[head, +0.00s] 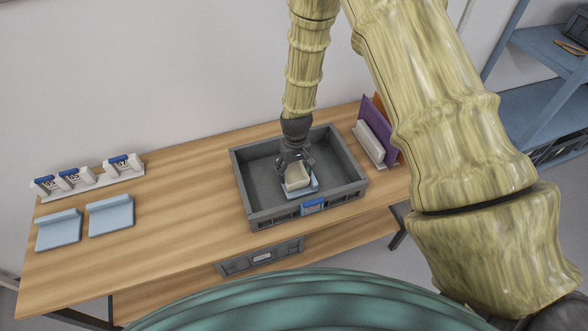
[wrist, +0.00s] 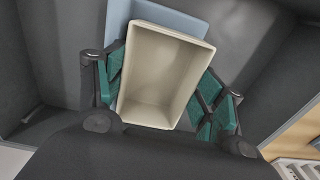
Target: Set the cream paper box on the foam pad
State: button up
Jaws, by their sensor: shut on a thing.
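The cream paper box (head: 297,179) is an open-topped box inside the grey crate on the table. My gripper (head: 295,160) reaches down into the crate and is shut on the box. In the wrist view the green finger pads of my gripper (wrist: 161,82) press on two opposite sides of the cream box (wrist: 160,72), and its inside looks empty. A light blue pad (head: 315,184) lies in the crate under or just beside the box; it also shows beyond the box in the wrist view (wrist: 176,20). I cannot tell whether the box touches the pad.
The grey crate's walls (head: 350,190) surround my gripper closely. Two more light blue pads (head: 58,229) (head: 111,215) lie at the table's left. Numbered blue-and-white blocks (head: 75,178) stand behind them. A rack with purple and white boards (head: 372,135) stands right of the crate.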

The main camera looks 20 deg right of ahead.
aim_at(295, 178)
jog(key=shift+o, duration=0.2)
jog(key=shift+s+f+b, duration=0.2)
jog(key=shift+f+b, duration=0.1)
jog(key=shift+f, duration=0.2)
jog(key=shift+f, duration=0.15)
jog(key=shift+c, duration=0.7)
jog(key=o, duration=1)
jog(key=shift+o, duration=0.3)
jog(key=shift+w+f, duration=0.15)
jog(key=shift+w, duration=0.05)
jog(key=shift+r, duration=0.25)
jog(key=shift+r+p, duration=0.35)
jog(key=shift+r, duration=0.1)
notch_tip(295, 178, up, 12)
jog(key=b, duration=0.4)
jog(key=shift+d, duration=0.15)
